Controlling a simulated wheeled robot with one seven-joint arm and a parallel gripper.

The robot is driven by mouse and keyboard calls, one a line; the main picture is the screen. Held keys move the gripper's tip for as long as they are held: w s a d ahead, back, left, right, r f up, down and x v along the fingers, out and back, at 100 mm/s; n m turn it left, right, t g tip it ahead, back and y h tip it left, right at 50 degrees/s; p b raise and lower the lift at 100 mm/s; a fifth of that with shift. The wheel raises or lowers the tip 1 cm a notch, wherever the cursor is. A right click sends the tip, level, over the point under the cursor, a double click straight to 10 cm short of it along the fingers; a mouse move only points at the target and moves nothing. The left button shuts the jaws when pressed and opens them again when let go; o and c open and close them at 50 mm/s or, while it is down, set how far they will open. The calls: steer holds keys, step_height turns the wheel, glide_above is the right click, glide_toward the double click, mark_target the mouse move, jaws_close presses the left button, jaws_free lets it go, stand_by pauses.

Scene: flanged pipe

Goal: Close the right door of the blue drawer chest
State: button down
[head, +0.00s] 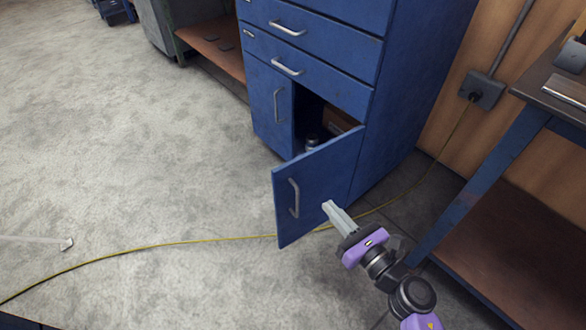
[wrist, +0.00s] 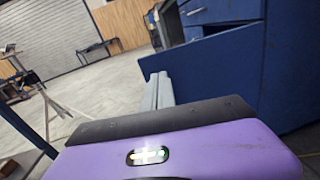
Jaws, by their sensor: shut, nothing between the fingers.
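The blue drawer chest (head: 412,95) stands at the upper middle of the head view, with drawers above and two doors below. Its right door (head: 325,188) is swung well open, with a silver handle (head: 294,198) on its outer face. The left door (head: 272,108) is shut. My gripper (head: 328,206) is shut and empty, in front of the right door's outer face, right of the handle. I cannot tell whether it touches the door. In the wrist view the shut fingers (wrist: 158,88) point toward the blue door panel (wrist: 205,72).
A yellow cable (head: 170,243) runs over the floor, behind the open door, to a wall socket box (head: 483,90). A workbench with blue legs (head: 490,185) stands at the right. The dark cupboard opening holds a small can-like object (head: 312,142). The floor at left is mostly clear.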

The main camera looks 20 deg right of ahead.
steer(key=b, duration=0.1)
glide_toward(292, 166)
steer(key=shift+n, duration=0.4)
steer(key=w, duration=0.4)
steer(key=w+a, duration=0.1)
steer(key=w, duration=0.1)
steer(key=shift+w+f, duration=0.15)
steer(key=shift+w, duration=0.15)
steer(key=shift+w+a, duration=0.1)
